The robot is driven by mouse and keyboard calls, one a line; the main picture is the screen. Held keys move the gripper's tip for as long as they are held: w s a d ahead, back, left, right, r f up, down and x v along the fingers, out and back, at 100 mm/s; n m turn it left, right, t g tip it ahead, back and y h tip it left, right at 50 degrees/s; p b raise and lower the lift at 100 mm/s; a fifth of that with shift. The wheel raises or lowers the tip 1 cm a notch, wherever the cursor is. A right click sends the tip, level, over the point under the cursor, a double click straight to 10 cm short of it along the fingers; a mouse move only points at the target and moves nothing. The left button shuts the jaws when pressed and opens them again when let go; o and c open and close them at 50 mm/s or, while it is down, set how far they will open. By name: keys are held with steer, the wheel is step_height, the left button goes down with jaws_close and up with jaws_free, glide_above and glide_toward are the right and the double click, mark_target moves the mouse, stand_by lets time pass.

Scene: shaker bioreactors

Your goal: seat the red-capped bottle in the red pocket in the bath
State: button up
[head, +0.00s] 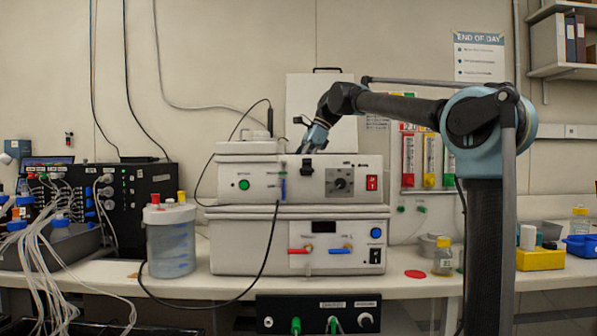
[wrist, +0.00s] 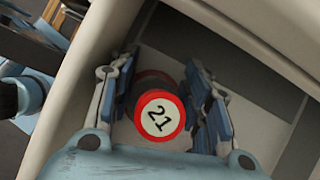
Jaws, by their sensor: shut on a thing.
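In the head view my gripper points down over the top of the upper white unit (head: 262,187), which appears to be the bath, below an upright white lid panel (head: 320,88). The bottle and the red pocket are hidden there.
The bath's pale wall (wrist: 75,85) runs close beside the fingers. A lower white unit (head: 240,250) supports the bath. A clear jug (head: 170,243) stands left. A red disc (head: 415,274), a yellow-capped bottle (head: 443,257) and a yellow rack (head: 540,260) are right.

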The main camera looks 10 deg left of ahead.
steer(key=shift+f, duration=0.65)
steer(key=shift+o, duration=0.2)
steer(key=shift+s+d+f, duration=0.15)
steer(key=shift+s+f, duration=0.05)
steer(key=shift+f, duration=0.2)
steer(key=o, duration=1.1)
steer(key=shift+o, duration=0.9)
steer(key=shift+w+f, duration=0.1)
steer(key=shift+f, duration=0.05)
steer(key=v, duration=1.2)
steer(key=shift+a, duration=0.25)
steer(key=shift+w, duration=0.1)
